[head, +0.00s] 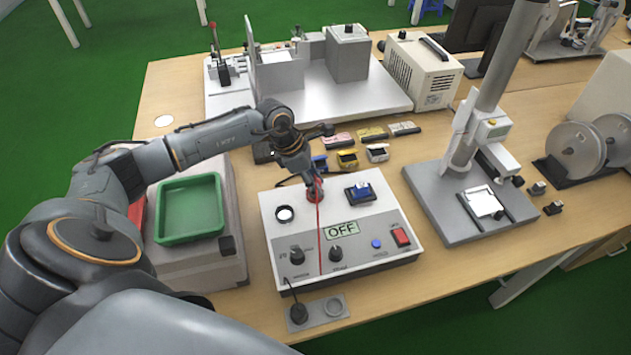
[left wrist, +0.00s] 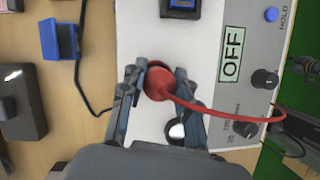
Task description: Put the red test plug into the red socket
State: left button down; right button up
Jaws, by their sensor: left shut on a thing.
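My left gripper (head: 315,188) is over the upper part of the white test box (head: 375,262). It is shut on the red test plug (left wrist: 158,82), which shows between its fingers in the left wrist view. A thin red cable (head: 319,235) runs from the plug down across the box front. The box shows an OFF display (head: 342,230). I cannot make out the red socket; the gripper and plug cover that part of the box, and I cannot tell whether the plug touches it.
A white round spot (head: 285,213) lies beside the gripper on the box. A green tray (head: 190,208) stands left. A black plug (head: 298,312) is in front.

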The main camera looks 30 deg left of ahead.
pick_arm(q)
jog(key=shift+f, duration=0.2)
jog(key=c, duration=1.3)
grip_release()
jog(key=shift+o, duration=0.2)
jog(key=shift+p+v, duration=1.3)
jog(key=shift+v, duration=1.3)
jog(key=shift+p+v, duration=1.3)
jog(key=shift+v, duration=1.6)
